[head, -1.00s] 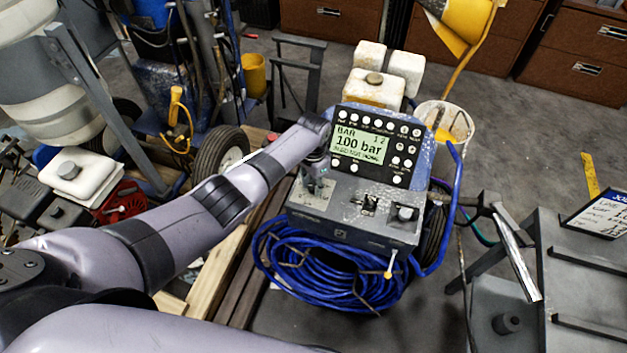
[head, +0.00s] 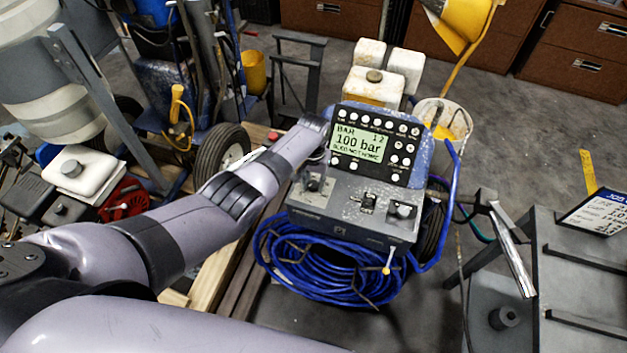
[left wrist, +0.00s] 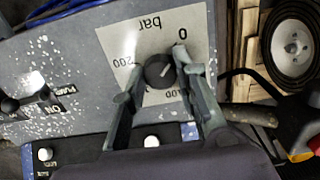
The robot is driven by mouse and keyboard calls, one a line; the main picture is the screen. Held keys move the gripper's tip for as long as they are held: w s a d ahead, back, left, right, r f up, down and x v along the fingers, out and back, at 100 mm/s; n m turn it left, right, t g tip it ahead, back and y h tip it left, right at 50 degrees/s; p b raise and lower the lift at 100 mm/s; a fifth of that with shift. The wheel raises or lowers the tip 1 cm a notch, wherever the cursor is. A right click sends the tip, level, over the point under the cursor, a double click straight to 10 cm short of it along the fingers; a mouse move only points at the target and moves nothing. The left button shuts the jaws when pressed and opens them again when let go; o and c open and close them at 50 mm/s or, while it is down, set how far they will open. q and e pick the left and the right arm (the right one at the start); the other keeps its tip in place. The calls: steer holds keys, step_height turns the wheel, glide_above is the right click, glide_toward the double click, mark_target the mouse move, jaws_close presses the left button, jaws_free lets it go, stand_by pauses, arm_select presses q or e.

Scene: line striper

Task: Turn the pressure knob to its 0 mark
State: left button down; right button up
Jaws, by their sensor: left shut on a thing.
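The pressure knob (left wrist: 159,71) is a dark round knob on a pale "bar" plate (left wrist: 120,45) in the left wrist view. The plate has marks 0, 100 and 200; in this view 0 is upper right of the knob. A short light line shows on the knob, pointing roughly up and right; its exact angle is hard to read. My left gripper (left wrist: 160,69) is shut on the knob, one finger on each side. In the head view my left gripper (head: 316,176) covers the knob at the panel's left. The display (head: 358,144) reads 100 bar. My right gripper is out of view.
The striper's panel (head: 340,212) also carries a switch (head: 368,202) and another control (head: 403,211) to the right. A blue hose coil (head: 325,270) hangs below. A wheeled machine stands at the left, a grey metal bench (head: 590,265) at the right.

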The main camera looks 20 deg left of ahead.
mark_target(313, 184)
arm_select(q)
steer(key=shift+w+r, duration=0.1)
stand_by(0.3)
steer(key=c, duration=1.2)
jaws_free()
steer(key=shift+c, duration=0.2)
step_height(313, 184, up, 12)
